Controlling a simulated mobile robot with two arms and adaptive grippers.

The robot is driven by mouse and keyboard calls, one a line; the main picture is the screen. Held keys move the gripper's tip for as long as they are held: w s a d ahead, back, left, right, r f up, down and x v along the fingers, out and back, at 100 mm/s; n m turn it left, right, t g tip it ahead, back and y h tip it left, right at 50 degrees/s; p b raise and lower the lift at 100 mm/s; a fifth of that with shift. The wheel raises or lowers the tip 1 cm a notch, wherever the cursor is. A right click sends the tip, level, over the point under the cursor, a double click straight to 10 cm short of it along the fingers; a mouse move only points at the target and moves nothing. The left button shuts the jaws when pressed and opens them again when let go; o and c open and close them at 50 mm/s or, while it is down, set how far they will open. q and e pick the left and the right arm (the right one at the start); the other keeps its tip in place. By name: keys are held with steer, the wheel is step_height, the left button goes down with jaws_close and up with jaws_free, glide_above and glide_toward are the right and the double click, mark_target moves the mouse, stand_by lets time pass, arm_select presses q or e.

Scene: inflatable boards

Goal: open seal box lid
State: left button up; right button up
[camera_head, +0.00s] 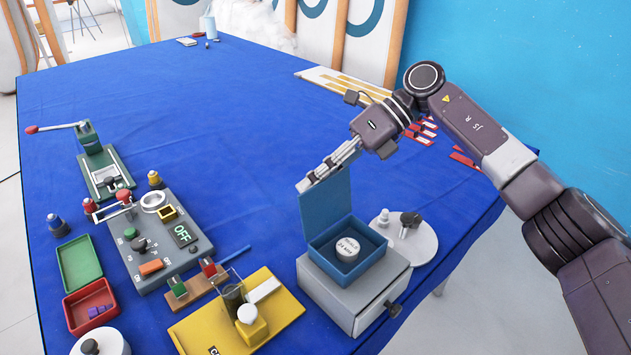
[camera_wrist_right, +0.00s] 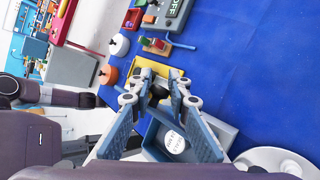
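The blue seal box (camera_head: 373,245) sits on a grey drawer unit (camera_head: 342,302) at the table's near right. Its lid (camera_head: 326,208) stands raised, roughly upright at the back of the box. A white round disc with printed letters (camera_head: 347,249) lies inside; it also shows in the right wrist view (camera_wrist_right: 174,142). My right gripper (camera_head: 308,182) is at the lid's upper left edge; whether it touches is unclear. In the right wrist view its fingers (camera_wrist_right: 160,92) are spread apart with nothing visibly held. My left gripper is not in view.
A round white stand (camera_head: 417,243) is right of the box. A yellow tray (camera_head: 206,328) and a grey panel reading OFF (camera_head: 157,262) are to the left. A hand press (camera_head: 104,170) stands farther left. The blue table (camera_head: 200,110) is mostly clear behind.

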steer(key=shift+o, duration=1.1)
steer(key=shift+f, duration=0.45)
steer(key=shift+o, duration=0.7)
steer(key=shift+w, duration=0.2)
steer(key=shift+d+r, duration=0.35)
steer(key=shift+r, duration=0.05)
steer(key=v, duration=1.1)
steer(key=shift+w, duration=0.2)
steer(key=shift+d, duration=0.1)
